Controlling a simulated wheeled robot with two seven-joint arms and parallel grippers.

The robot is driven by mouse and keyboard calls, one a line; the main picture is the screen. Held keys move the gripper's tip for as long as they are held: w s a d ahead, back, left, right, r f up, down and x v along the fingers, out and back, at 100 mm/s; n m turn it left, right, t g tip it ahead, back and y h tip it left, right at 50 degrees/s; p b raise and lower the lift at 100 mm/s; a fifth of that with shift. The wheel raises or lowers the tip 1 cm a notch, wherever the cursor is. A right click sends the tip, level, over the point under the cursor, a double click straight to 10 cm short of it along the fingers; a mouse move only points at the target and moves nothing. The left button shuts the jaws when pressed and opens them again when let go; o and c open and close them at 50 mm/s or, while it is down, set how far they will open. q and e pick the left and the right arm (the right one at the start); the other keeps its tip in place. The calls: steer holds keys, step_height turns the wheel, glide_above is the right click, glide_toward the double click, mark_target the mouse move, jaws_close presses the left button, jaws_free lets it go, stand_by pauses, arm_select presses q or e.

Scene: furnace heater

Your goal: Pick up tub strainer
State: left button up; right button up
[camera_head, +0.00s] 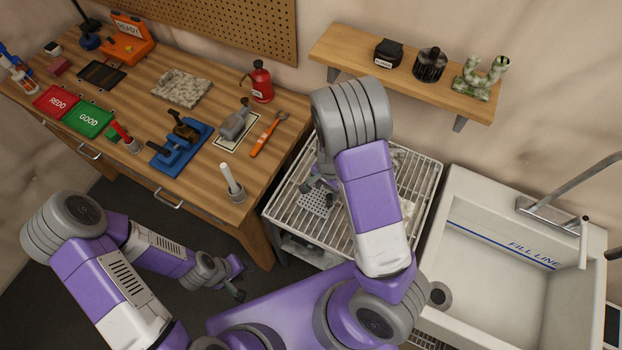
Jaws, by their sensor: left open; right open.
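A grey perforated piece that looks like the tub strainer (314,205) lies on the white wire rack (285,219), between the workbench and the sink. My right gripper (320,186) is open, just above or beside the strainer's far edge. I cannot tell whether it touches the strainer. My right forearm hides part of the rack and part of the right gripper. My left gripper (238,283) is open and empty, low over the dark floor in front of the workbench.
The wooden workbench (215,155) at left holds a blue fixture (180,150), an orange-handled tool (267,135) and a white stick in a cup (232,184). A white sink (480,270) with a faucet stands at right. A wooden shelf (355,48) hangs above the rack.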

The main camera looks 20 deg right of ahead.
mark_target(330, 201)
steer(key=shift+s+f, duration=0.15)
steer(key=shift+f, duration=0.15)
steer(key=f, duration=0.2)
steer(key=f+b, duration=0.1)
steer(key=s+f, duration=0.1)
steer(key=f, duration=0.1)
steer(key=shift+d+f, duration=0.25)
steer(key=shift+f, duration=0.45)
jaws_close()
